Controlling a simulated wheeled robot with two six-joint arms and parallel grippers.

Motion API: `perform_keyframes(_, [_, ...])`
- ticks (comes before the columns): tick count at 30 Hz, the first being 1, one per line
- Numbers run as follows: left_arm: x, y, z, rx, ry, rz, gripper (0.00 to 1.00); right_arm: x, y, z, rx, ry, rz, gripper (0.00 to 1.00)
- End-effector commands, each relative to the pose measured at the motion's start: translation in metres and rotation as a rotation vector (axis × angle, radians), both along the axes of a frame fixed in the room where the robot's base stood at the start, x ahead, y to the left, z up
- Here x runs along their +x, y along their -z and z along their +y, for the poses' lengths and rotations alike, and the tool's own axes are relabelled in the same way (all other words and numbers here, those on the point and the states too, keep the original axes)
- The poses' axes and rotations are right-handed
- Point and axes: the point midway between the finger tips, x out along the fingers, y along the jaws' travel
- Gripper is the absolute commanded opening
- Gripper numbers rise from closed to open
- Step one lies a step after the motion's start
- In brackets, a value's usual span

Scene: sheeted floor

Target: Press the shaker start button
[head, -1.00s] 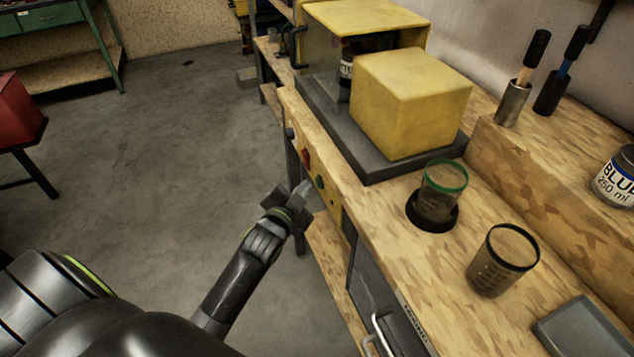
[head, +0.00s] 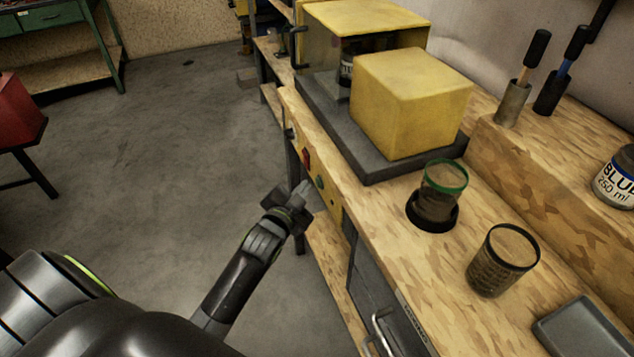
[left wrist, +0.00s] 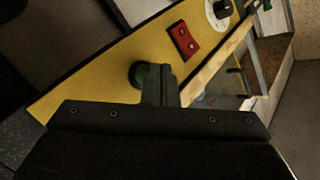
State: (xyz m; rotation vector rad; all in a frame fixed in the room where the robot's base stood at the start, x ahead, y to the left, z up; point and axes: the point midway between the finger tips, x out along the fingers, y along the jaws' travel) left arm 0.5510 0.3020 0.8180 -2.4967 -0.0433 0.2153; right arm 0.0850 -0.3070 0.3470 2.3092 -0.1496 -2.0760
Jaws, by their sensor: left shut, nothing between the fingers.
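The shaker (head: 320,22) is a yellow, open-fronted housing at the back of the bench, with a jar (head: 346,68) inside. A yellow control panel (head: 334,208) runs along the bench's front edge. It carries a green button (head: 320,182) and a red switch (head: 306,158). My left gripper (head: 304,187) is shut and empty, just in front of the panel near the green button. In the left wrist view its closed fingers (left wrist: 160,76) partly cover the green button (left wrist: 136,76); the red switch (left wrist: 184,40) lies beyond. I cannot tell whether the fingertips touch the button. My right gripper is out of view.
A yellow block (head: 410,100) sits on a dark base plate (head: 390,172). A green-rimmed cup (head: 444,178) stands in a black holder, with a dark-rimmed cup (head: 500,262) and grey tray (head: 584,330) nearer. The floor left of the bench is clear; a red box (head: 16,112) stands far left.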

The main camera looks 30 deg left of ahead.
Motion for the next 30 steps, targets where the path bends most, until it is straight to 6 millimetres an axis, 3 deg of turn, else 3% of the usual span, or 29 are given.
perform_keyframes(30, [0.0065, -0.0002, -0.0057, 0.0, 0.0, 0.0, 0.0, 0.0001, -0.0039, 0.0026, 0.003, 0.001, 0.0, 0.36])
